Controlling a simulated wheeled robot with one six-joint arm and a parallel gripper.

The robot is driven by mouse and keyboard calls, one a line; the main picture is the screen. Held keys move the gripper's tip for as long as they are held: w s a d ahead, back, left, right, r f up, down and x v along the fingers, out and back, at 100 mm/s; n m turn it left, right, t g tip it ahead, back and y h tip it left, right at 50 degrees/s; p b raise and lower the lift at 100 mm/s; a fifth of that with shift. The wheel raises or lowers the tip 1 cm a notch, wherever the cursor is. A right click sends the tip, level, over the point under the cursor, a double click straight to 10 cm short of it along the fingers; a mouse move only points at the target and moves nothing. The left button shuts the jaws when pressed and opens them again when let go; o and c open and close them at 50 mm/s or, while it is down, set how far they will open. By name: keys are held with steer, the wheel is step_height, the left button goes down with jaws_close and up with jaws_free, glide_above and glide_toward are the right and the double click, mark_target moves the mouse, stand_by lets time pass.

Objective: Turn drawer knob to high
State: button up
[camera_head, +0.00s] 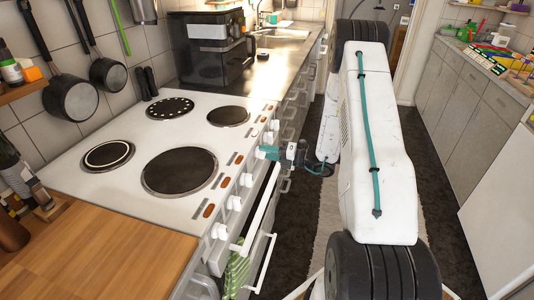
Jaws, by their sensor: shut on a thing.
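The white cooker (133,188) has a row of white knobs along its front edge. Two knobs (269,137) show beyond my gripper, and several more, such as one knob (234,202), show on the near side. My gripper (265,153), with teal fingers, reaches in from the right to this row and is shut on a knob between these groups. The fingers hide most of that knob, so its setting cannot be read. Labels are too small to tell which knob is the drawer knob.
Below the knobs are the oven door handle (263,207) and a lower white handle (264,262), with a green striped towel (237,272) nearby. A wooden worktop (120,255) adjoins the near side. Dark floor (450,190) lies right, before grey cabinets (478,115).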

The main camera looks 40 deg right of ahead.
steer(key=shift+f+m, duration=0.15)
steer(key=shift+m, duration=1.55)
steer(key=o, duration=0.7)
steer(key=shift+a, duration=0.1)
steer(key=v, duration=0.7)
steer(key=shift+s+d, duration=0.25)
steer(key=shift+s, duration=0.1)
